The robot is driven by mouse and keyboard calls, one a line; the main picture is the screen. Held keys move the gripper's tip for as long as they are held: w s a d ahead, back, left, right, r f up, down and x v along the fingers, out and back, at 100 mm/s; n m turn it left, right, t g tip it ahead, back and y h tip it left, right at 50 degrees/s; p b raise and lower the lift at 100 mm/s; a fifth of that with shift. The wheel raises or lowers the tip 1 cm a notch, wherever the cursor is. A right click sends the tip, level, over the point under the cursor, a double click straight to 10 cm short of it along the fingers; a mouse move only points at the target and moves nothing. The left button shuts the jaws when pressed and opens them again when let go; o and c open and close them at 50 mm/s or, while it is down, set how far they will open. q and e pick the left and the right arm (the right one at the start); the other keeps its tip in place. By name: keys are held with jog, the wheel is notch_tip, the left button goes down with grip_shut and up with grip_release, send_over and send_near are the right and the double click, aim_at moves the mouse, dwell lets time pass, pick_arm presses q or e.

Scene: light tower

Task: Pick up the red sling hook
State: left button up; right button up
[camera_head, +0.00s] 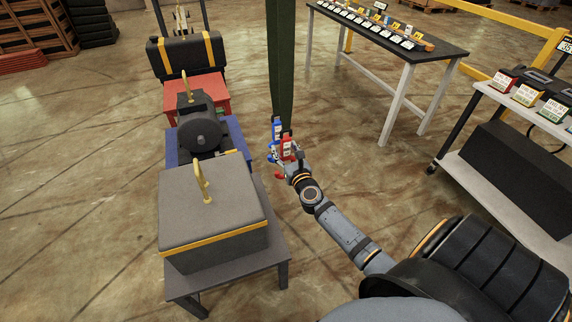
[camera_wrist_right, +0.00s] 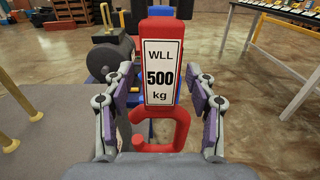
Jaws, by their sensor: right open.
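The red sling hook (camera_wrist_right: 161,60) hangs upright in the right wrist view, with a white label reading "WLL 500 kg" and an open red hook at its bottom. My right gripper (camera_wrist_right: 162,95) is open, with one finger on each side of the red hook's body and a visible gap on both sides. In the head view my right gripper (camera_head: 289,165) partly covers the hook. My left gripper is not in view.
A grey box with a yellow lifting eye (camera_head: 212,205) stands on a low table at left. Behind it are a dark motor (camera_head: 203,130) and a black case (camera_head: 187,55). A long table (camera_head: 445,52) and a shelf cart (camera_head: 510,180) stand right. Floor between is clear.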

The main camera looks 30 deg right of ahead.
jog(key=shift+s+r, duration=0.1)
jog(key=shift+s, duration=0.05)
jog(key=shift+c, duration=0.7)
grip_shut()
jog(key=shift+r, duration=0.2)
